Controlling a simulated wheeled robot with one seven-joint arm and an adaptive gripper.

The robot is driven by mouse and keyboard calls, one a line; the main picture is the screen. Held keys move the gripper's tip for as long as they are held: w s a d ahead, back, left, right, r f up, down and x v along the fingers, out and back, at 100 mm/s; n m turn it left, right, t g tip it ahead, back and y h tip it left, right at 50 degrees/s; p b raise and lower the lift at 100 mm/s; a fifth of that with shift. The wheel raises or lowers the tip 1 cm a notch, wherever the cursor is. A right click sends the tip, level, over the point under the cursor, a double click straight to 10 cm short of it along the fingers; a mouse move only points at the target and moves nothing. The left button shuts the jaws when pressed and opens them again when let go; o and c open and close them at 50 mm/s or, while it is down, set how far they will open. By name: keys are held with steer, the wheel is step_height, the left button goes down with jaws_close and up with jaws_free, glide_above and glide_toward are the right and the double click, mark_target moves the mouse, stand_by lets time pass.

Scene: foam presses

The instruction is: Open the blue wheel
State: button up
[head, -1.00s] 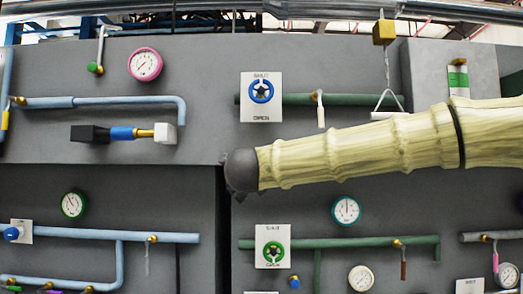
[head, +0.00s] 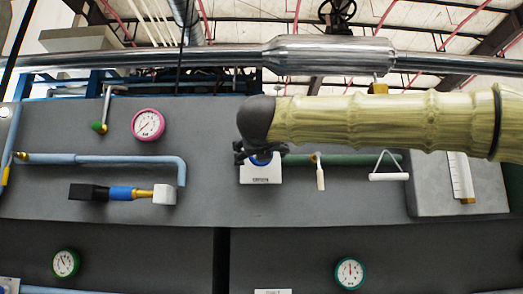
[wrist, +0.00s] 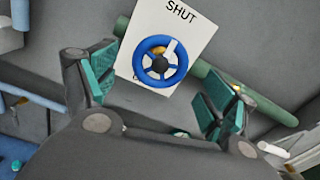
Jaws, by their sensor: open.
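The blue wheel (wrist: 142,72) is a small spoked ring on a white placard (wrist: 188,28) with the word SHUT above it. In the wrist view it lies between and beyond my two fingers, near the top middle. In the head view only a bit of the blue wheel (head: 263,159) shows; my gripper hides the rest. My gripper (wrist: 158,92) is open and empty, with teal pads on both sides. No finger visibly touches the wheel. In the head view my gripper (head: 255,150) is dark and sits in front of the placard's upper part.
A green pipe (head: 355,160) runs right from the placard, with a white lever (head: 320,177) and a white triangular handle (head: 390,176) on it. A black and blue handle (head: 110,193) is at left. A pink-rimmed gauge (head: 148,125) is above it.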

steer(key=shift+w+p, duration=0.65)
steer(key=shift+w, duration=1.45)
steer(key=c, duration=1)
